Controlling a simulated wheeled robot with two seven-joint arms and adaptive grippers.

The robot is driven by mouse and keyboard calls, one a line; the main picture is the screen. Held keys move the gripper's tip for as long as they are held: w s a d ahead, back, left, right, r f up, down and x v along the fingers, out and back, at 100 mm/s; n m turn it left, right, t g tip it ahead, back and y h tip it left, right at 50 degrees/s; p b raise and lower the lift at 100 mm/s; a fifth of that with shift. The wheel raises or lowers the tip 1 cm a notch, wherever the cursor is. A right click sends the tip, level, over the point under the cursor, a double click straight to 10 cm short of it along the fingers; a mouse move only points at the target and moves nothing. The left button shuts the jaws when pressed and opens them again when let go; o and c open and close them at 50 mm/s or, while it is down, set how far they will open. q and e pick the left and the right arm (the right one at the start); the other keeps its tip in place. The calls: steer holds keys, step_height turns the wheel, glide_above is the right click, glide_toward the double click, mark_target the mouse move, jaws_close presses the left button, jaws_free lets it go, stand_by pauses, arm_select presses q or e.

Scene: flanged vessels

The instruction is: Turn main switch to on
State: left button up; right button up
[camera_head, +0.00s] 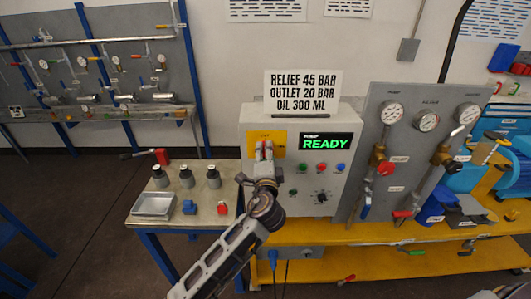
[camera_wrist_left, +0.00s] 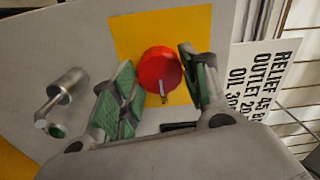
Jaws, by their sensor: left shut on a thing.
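The main switch is a round red knob (camera_wrist_left: 160,70) with a pale pointer mark, on a yellow plate (camera_wrist_left: 128,32) in the left wrist view. In the head view the yellow plate (camera_head: 280,137) is at the upper left of the grey control box (camera_head: 258,118), and my gripper hides the knob. My left gripper (camera_head: 264,150) reaches up to the plate. In the left wrist view its two green-padded fingers (camera_wrist_left: 158,90) stand on either side of the knob, shut on it. The display (camera_head: 326,143) shows READY in green. My right gripper is not in view.
Small buttons and a black dial (camera_head: 322,197) are on the box right of my arm. A side table (camera_head: 155,217) at left holds several small bottles and a metal tray (camera_head: 153,205). A gauge panel (camera_head: 376,115) with valves stands close on the right.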

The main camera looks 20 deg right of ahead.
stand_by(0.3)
arm_select(q)
steer(key=o, duration=0.8)
steer(key=shift+o, duration=1.1)
steer(key=shift+s, duration=0.1)
